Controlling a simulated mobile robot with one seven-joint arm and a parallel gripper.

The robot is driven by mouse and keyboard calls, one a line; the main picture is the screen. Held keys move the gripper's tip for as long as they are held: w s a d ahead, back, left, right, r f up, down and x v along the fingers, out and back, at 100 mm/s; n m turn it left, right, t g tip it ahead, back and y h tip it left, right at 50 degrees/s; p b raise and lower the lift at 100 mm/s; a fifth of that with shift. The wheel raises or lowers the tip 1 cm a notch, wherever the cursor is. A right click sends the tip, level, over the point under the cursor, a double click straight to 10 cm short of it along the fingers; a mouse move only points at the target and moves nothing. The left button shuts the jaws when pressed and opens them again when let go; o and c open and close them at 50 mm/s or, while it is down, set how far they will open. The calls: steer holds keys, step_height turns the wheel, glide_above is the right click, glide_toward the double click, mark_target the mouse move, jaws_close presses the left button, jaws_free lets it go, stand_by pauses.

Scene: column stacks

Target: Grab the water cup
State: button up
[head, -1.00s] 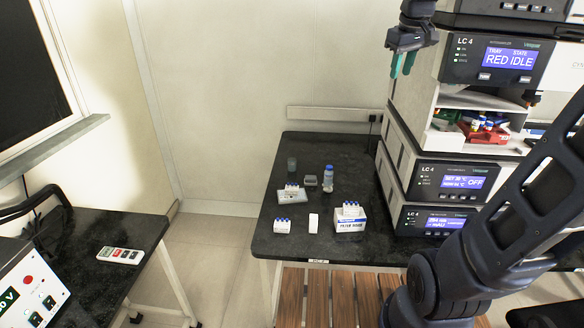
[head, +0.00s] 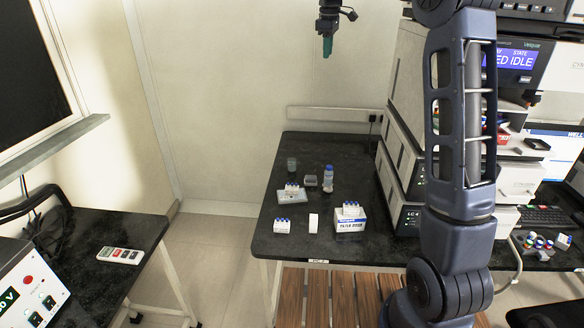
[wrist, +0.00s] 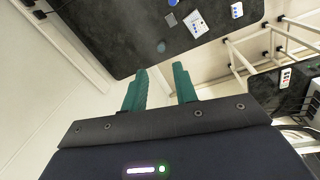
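A small grey, see-through cup (head: 291,164) stands upright at the back left of the black bench (head: 265,232). I take it for the water cup. In the wrist view it shows as a dim round shape (wrist: 161,46) near the bench edge, beyond my fingertips. My gripper (head: 327,46) hangs in the air high above the back of the bench, with green fingers pointing down. In the wrist view my gripper (wrist: 160,76) has its two fingers spread apart with nothing between them. It is apart from the cup.
Near the cup stand a grey box (head: 311,181), a blue-capped bottle (head: 328,180) and a tray of vials (head: 290,195). A filter box (head: 350,220) and small white boxes (head: 313,223) are nearer the front. Stacked instruments (head: 396,150) stand at the right.

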steer(key=w+a+f+n+g, duration=0.1)
steer(key=w+a+f+n, duration=0.3)
steer(key=w+a+f, duration=0.65)
steer(key=n, duration=0.1)
glide_above(292, 172)
step_height(292, 172, down, 42)
steer(key=shift+s+d+f, duration=0.1)
steer(key=shift+d+f, duration=0.05)
steer(key=shift+w+f, duration=0.2)
steer(key=shift+f, duration=2.7)
jaws_close()
